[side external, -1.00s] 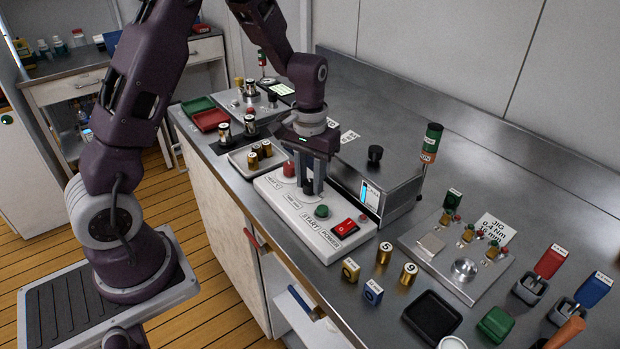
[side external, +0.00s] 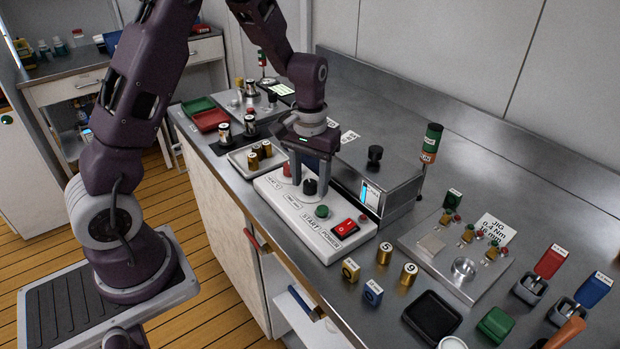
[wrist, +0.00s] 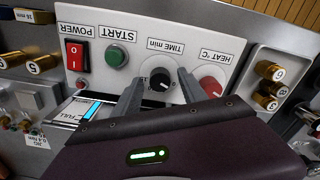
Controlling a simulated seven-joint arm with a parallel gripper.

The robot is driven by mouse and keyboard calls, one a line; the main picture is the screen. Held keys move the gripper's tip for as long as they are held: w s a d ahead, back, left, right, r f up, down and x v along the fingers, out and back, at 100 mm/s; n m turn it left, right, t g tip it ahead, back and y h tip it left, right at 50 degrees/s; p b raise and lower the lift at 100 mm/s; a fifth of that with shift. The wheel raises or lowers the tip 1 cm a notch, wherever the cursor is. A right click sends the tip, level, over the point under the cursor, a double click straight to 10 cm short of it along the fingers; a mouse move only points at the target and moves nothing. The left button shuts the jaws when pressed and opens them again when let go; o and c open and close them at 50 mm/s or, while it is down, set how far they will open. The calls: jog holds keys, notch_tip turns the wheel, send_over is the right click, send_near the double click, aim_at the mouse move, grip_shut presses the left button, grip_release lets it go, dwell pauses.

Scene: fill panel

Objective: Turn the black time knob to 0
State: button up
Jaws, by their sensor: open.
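The black time knob (side external: 310,187) stands on the white panel (side external: 335,243). In the wrist view the black knob (wrist: 160,79) shows below the upside-down "TIME min" label, with a white mark pointing to the lower right. My gripper (side external: 310,180) is open, its fingers spread to the two sides of the knob. In the wrist view my gripper (wrist: 160,78) has a visible gap between each finger and the knob. The exact height of the fingertips against the knob is hard to tell.
The red heat knob (wrist: 210,87) is close beside one finger. The green start button (side external: 322,211) and red power switch (side external: 345,228) are on the same panel. A grey box with a display (side external: 371,196) stands behind it. Brass cylinders (side external: 384,251) stand to the right.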

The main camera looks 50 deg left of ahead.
aim_at(310, 182)
notch_tip(310, 182, up, 7)
jog(key=shift+r, duration=0.1)
dwell(0.3)
jog(key=s+d+r+m+t, duration=0.2)
jog(key=s+d+r, duration=0.3)
jog(key=s+r, duration=0.35)
jog(key=s+d+r+m+t, duration=0.1)
jog(key=s, duration=0.5)
jog(key=s+d+r+m+t, duration=0.1)
jog(key=s+d+r+t, duration=0.1)
jog(key=s, duration=0.5)
jog(key=shift+s+m+t, duration=0.2)
jog(key=shift+m+t, duration=0.1)
jog(key=shift+d, duration=0.1)
